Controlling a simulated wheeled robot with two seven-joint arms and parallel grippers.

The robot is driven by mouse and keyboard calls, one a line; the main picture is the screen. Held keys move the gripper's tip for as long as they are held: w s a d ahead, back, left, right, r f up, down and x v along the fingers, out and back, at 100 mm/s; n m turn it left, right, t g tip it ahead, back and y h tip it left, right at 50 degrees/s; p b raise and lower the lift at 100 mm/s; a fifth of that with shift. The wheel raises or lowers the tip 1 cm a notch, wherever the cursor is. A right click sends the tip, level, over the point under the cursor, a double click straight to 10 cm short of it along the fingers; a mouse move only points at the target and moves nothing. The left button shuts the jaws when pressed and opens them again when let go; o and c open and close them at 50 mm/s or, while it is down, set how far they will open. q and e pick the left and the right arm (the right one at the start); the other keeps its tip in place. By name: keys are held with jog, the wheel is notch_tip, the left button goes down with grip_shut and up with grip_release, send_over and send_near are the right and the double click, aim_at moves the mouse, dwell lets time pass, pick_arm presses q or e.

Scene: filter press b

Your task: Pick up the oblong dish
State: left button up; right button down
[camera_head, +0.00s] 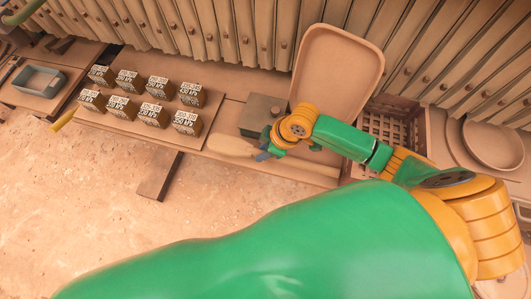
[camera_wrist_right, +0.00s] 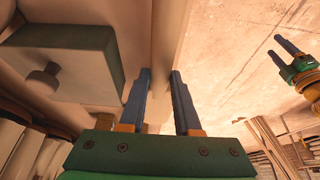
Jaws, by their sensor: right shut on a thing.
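The oblong dish (camera_head: 228,146) is a pale tan, narrow rounded shape near the front edge of the bench in the head view. My right gripper (camera_head: 262,155) is at its right end and is shut on it. In the wrist view, the right gripper's two blue fingers (camera_wrist_right: 160,72) stand on either side of a pale upright band, which looks like the dish seen edge-on. I cannot tell whether the dish is clear of the bench. My left gripper (camera_wrist_right: 275,46) shows at the right of the wrist view, its blue fingers apart and empty.
A dark box with a knob (camera_head: 259,115) stands close behind the dish. A large tan tray (camera_head: 340,65) leans on the slatted wall. A lattice crate (camera_head: 395,122) and a round bowl (camera_head: 494,143) are at right. Several labelled blocks (camera_head: 155,115) stand at left. Open floor (camera_head: 90,220) lies in front.

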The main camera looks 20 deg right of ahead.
jog(key=f, duration=0.4)
jog(key=shift+w+d, duration=0.25)
jog(key=shift+w, duration=0.05)
jog(key=shift+s+f, duration=0.1)
jog(key=shift+f, duration=0.05)
jog(key=c, duration=0.6)
grip_release()
